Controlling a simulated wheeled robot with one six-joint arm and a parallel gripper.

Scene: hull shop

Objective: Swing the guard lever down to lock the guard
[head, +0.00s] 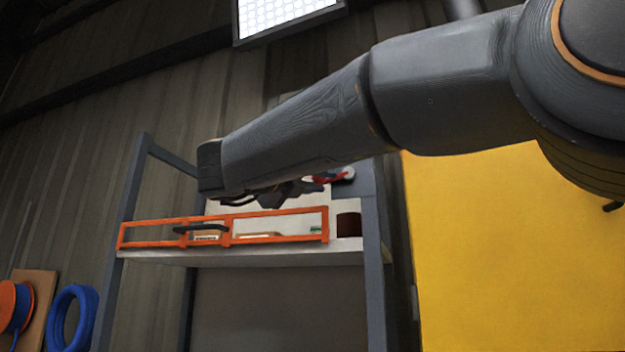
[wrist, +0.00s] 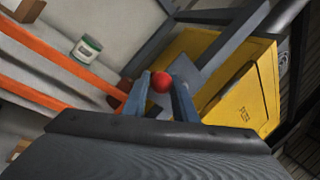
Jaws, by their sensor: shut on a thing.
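The orange guard (head: 275,213) is a long barred frame with a black handle, across the front of a shelf. Its orange bars (wrist: 60,62) also cross the left of the wrist view. The guard lever shows a round red knob (wrist: 161,82) in the wrist view. In the head view a red part of it (head: 328,179) shows by the right shelf post, beyond my gripper (head: 297,190). My gripper (wrist: 160,84) is shut on the knob, one finger on each side. The rest of the lever is mostly hidden.
Behind the guard are boxes (head: 205,236), a green-and-white jar (wrist: 86,48) and a dark brown container (head: 348,224). A grey upright post (head: 375,260) stands at the shelf's right end. A large yellow panel (head: 500,250) stands to the right.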

